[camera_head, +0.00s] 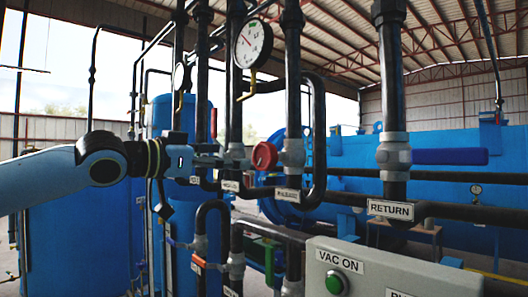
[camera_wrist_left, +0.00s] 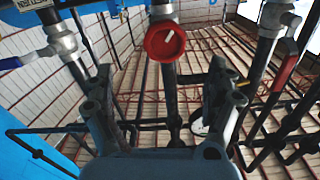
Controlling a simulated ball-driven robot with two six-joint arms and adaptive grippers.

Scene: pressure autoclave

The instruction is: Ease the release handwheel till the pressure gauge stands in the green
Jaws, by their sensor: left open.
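The red release handwheel (camera_head: 265,156) sits on a grey valve on a black vertical pipe, above a label that seems to read RELEASE. The round pressure gauge (camera_head: 253,43) hangs above it; its needle points to the upper left, and I cannot tell exactly where it stands against the coloured marks. My left gripper (camera_head: 222,157) is open and empty, just left of the handwheel in the head view and apart from it. In the left wrist view the handwheel (camera_wrist_left: 165,41) faces me with a pale line on it, beyond the open fingers (camera_wrist_left: 165,88). My right gripper is out of view.
Black vertical pipes stand close around the handwheel. A RETURN pipe with a blue lever (camera_head: 449,156) is to the right. A grey control box (camera_head: 400,268) with a green button is at the lower right. Blue tanks stand behind.

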